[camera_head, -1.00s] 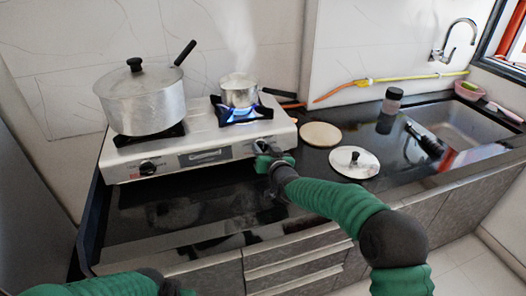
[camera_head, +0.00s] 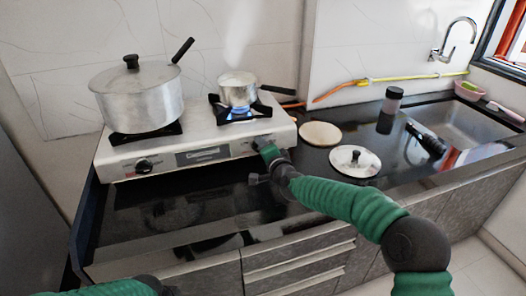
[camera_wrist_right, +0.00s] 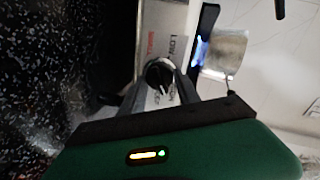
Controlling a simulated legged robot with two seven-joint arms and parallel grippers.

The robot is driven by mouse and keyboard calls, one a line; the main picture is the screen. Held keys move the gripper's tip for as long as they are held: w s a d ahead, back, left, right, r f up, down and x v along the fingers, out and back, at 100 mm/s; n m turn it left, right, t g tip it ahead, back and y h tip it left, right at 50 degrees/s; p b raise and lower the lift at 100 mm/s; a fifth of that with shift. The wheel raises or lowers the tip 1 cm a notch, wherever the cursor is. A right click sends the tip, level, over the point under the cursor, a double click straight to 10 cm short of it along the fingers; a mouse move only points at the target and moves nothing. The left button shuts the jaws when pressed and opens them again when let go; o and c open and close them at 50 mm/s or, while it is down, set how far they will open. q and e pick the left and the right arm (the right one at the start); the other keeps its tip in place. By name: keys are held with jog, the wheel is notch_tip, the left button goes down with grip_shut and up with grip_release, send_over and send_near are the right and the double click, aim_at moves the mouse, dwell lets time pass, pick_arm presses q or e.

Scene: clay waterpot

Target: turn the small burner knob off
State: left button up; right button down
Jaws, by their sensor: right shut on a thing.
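The small burner knob (camera_wrist_right: 158,75) is a dark round knob on the right of the stove's front panel, between my right gripper's fingers in the right wrist view. My right gripper (camera_head: 262,146) is shut on it; in the head view the gripper mostly hides it. The small burner (camera_head: 239,114) still shows a bluish flame under a small steaming pot (camera_head: 238,89). My left arm (camera_head: 120,287) shows only at the bottom left edge; its gripper is out of view.
A large lidded pot (camera_head: 140,98) stands on the left burner, above the left knob (camera_head: 144,165). A wooden disc (camera_head: 320,134), a metal lid (camera_head: 340,162) and a dark-capped jar (camera_head: 393,98) stand on the counter at right. The dark counter before the stove is mostly clear.

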jog(key=m, duration=0.2)
jog(key=f+m+b, duration=0.1)
jog(key=m, duration=0.1)
jog(key=shift+s+a+f+b, duration=0.1)
jog(key=shift+b, duration=0.2)
jog(key=shift+m+b, duration=0.35)
jog(key=shift+m, duration=0.85)
jog(key=c, duration=1.2)
grip_release()
jog(key=o, duration=0.3)
jog(key=shift+r, duration=0.25)
jog(key=shift+r, duration=0.15)
